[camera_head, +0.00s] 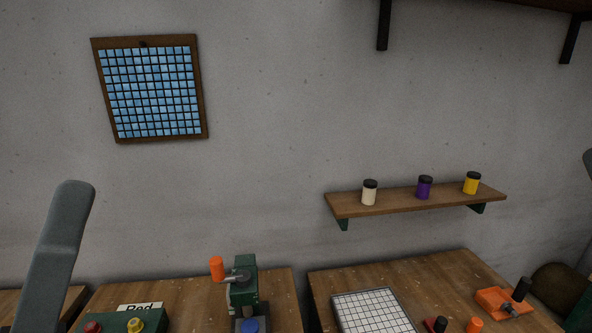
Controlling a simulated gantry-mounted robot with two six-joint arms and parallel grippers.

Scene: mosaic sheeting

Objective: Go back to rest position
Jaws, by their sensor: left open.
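A grey link of my left arm rises from the bottom left corner and ends in a rounded top in front of the wall. No gripper fingers show on it. At the right edge only a small grey piece shows, likely part of my right arm. Neither gripper can be seen, so I cannot tell what either one is near or whether it holds anything.
A green press (243,285) with an orange handle and a green button box (125,322) stand on the left bench. A white tile sheet (372,310) and an orange tool (503,301) lie on the right bench. A wall shelf (345,209) holds three jars. A framed blue mosaic (150,90) hangs left.

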